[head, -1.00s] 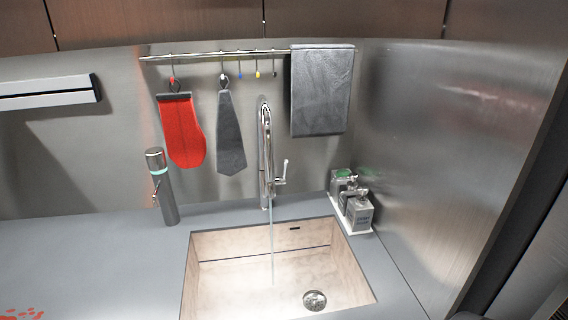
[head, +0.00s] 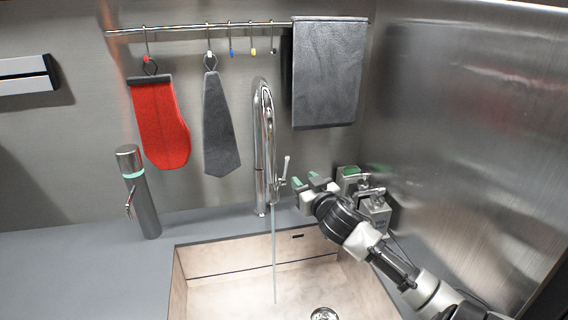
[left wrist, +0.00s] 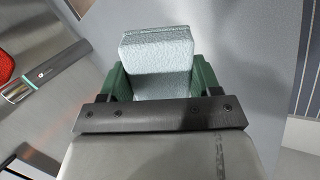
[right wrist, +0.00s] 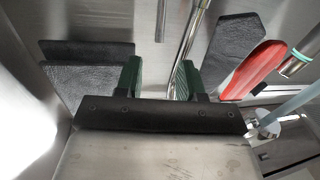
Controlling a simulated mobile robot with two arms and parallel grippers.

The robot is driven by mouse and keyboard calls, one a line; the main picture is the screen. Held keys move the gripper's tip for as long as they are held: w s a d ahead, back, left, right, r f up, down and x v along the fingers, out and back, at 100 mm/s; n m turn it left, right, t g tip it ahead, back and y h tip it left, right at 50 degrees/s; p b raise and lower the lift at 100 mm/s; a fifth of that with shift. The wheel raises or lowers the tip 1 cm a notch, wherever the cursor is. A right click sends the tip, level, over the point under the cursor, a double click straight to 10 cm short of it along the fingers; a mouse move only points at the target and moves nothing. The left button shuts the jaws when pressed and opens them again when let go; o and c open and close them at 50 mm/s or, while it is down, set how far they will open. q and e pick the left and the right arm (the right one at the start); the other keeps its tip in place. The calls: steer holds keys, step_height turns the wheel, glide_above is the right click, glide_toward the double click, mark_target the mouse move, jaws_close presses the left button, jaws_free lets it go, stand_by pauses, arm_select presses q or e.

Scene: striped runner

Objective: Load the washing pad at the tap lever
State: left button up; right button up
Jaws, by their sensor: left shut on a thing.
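The tap (head: 262,140) stands behind the sink, with its lever (head: 285,168) upright on its right side. Water falls from the spout into the sink. My right gripper (head: 308,184) is just right of the lever. In the right wrist view its green fingers (right wrist: 158,80) are apart with nothing held between them; the tap's pipe (right wrist: 189,45) shows beyond. In the left wrist view my left gripper (left wrist: 158,85) is shut on a pale, rough-textured washing pad (left wrist: 158,62). The left gripper is out of the head view.
The sink (head: 215,262) lies below the tap. Soap dispensers (head: 374,212) stand close behind my right gripper, near the steel side wall. A cylindrical dispenser (head: 138,195) stands left. A red mitt (head: 160,125), grey cloth (head: 218,125) and towel (head: 328,75) hang from the rail.

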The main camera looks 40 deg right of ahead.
mark_target(287, 162)
arm_select(q)
steer(key=shift+r, duration=0.2)
steer(key=shift+r+p, duration=0.85)
steer(key=shift+p, duration=0.2)
arm_select(e)
steer(key=x, duration=1.1)
steer(key=shift+w, duration=0.25)
jaws_close()
